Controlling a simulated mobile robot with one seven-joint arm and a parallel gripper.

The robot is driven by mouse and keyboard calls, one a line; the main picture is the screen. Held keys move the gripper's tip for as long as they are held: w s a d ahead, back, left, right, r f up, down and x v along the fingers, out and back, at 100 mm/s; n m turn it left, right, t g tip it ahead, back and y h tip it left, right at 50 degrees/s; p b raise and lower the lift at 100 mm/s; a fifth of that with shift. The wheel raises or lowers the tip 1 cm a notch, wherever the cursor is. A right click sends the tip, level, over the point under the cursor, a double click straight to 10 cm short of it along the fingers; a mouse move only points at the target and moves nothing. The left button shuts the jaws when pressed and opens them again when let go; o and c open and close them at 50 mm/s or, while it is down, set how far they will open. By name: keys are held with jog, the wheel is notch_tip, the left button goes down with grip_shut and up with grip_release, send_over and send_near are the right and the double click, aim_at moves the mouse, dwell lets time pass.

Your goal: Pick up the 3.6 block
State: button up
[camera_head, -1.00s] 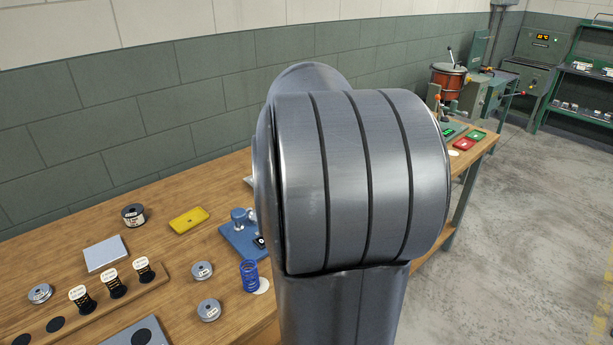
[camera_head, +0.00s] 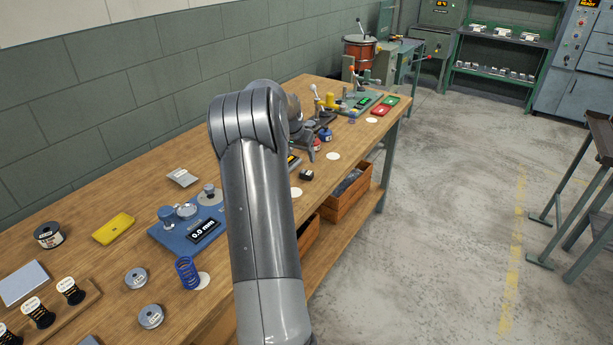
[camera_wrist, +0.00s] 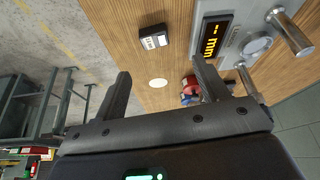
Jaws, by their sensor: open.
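A small black block (camera_wrist: 153,42) with a white label lies on the wooden bench in the wrist view, beside a grey device with an orange "mm" display (camera_wrist: 214,38). The label is too small to read, so I cannot confirm that it says 3.6. A small black block (camera_head: 306,175) also shows in the head view, just right of my arm, near an orange display. My gripper (camera_wrist: 163,76) is open and empty in the wrist view. The block lies beyond the fingertips, apart from them.
A blue gauge (camera_head: 190,222) reading 0.0 mm, a blue spring (camera_head: 187,272) and a yellow case (camera_head: 114,228) stand left of my arm. Red and blue items (camera_wrist: 190,88) sit near my right finger. Wooden bins (camera_head: 346,196) are under the bench.

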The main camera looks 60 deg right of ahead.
send_over(307, 172)
jog(key=a, duration=0.2)
jog(key=f, duration=0.4)
jog(key=shift+w+a, duration=0.2)
jog(key=x, duration=0.4)
jog(key=shift+s+a+f, duration=0.15)
jog(key=shift+s+f, duration=0.1)
jog(key=shift+s, duration=0.15)
jog(key=shift+d+f, duration=0.2)
jog(key=shift+f, duration=0.15)
jog(key=shift+c, duration=0.5)
jog(key=c, duration=1)
jog(key=shift+c, duration=0.6)
jog(key=shift+r, duration=0.15)
